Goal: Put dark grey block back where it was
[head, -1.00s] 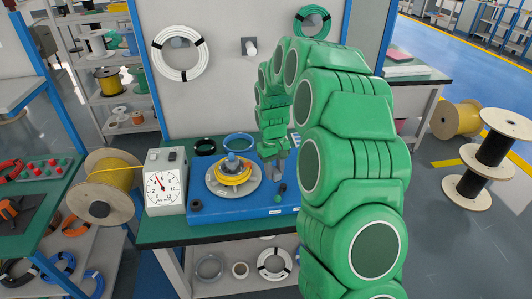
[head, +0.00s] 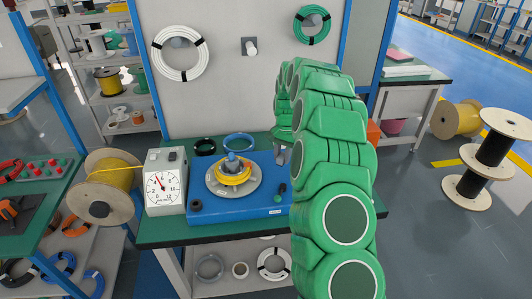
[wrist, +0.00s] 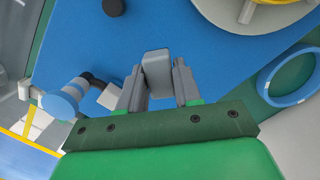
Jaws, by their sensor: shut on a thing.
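A grey block (wrist: 157,68) sits between the two fingers of my gripper (wrist: 159,82) in the wrist view, and the gripper is shut on it. The block is over the blue base plate (wrist: 75,45) of the winding machine. Whether it touches the plate is hard to tell. In the head view my gripper (head: 282,155) is over the right rear part of the blue base (head: 245,207), right of the yellow cable coil (head: 235,178). My arm hides part of that area, and the block is too small there to make out clearly.
A blue ring (head: 240,141) and a black ring (head: 205,147) lie behind the base. A dial meter box (head: 165,188) stands at its left. In the wrist view, a blue-and-white cylinder (wrist: 66,103) and a small pale block (wrist: 112,97) are left of my gripper.

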